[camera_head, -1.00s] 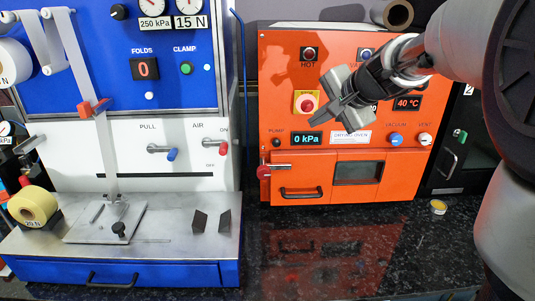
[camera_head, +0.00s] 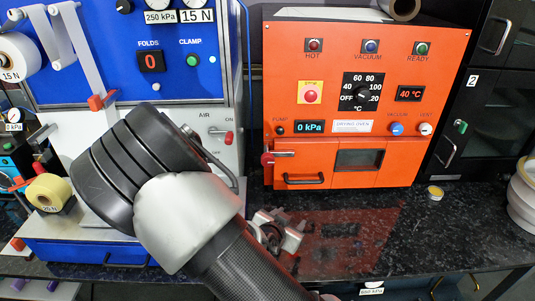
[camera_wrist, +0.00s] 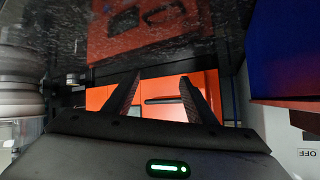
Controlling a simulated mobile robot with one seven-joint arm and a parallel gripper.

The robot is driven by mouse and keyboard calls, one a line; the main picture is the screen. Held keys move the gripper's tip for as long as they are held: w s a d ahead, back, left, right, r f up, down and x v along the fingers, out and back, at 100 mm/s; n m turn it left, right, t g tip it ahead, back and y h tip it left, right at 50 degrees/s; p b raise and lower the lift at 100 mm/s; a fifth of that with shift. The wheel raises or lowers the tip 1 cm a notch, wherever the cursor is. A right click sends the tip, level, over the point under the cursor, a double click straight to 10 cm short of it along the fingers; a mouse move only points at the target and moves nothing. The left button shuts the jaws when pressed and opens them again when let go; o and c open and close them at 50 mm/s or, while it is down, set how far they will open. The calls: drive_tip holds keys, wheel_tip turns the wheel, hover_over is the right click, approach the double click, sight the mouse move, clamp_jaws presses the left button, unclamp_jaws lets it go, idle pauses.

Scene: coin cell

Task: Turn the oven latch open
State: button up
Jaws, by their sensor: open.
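The orange drying oven (camera_head: 446,57) stands at the back right in the head view. Its latch (camera_head: 267,159) is a red knob with a short grey bar, lying level at the left edge of the small lower door (camera_head: 308,166). The door is shut. My gripper (camera_head: 283,228) is low in front of the oven, below the latch and apart from it, partly behind my arm. In the wrist view, which looks upside down, my open fingers (camera_wrist: 160,82) point at the orange oven front, with nothing between them. I cannot make out the latch there.
The blue and white folding machine (camera_head: 222,75) stands left of the oven, partly hidden by my arm. The dark speckled counter (camera_head: 400,235) is clear in front of the oven. A small yellow-rimmed tin (camera_head: 435,193) sits at the right. A dark cabinet (camera_head: 480,120) stands beyond.

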sight(268, 163)
drive_tip(key=s+a+r+n+t+y+p, duration=0.1)
drive_tip(key=s+a+r+n+t+y, duration=0.1)
drive_tip(key=s+a+r+n+t, duration=0.25)
drive_tip(key=s+a+r+n+t+y+p, duration=0.1)
drive_tip(key=r+n+t+y, duration=0.2)
drive_tip(key=r+n, duration=0.3)
drive_tip(key=shift+m, duration=0.45)
drive_tip(key=w+b, duration=0.3)
drive_tip(key=w, duration=0.3)
drive_tip(key=w+b, duration=0.4)
drive_tip(key=w, duration=0.1)
drive_tip(key=w+b, duration=0.3)
drive_tip(key=w, duration=0.3)
drive_tip(key=shift+w+a+r, duration=0.25)
drive_tip(key=shift+w+r, duration=0.05)
drive_tip(key=shift+c, duration=0.4)
clamp_jaws()
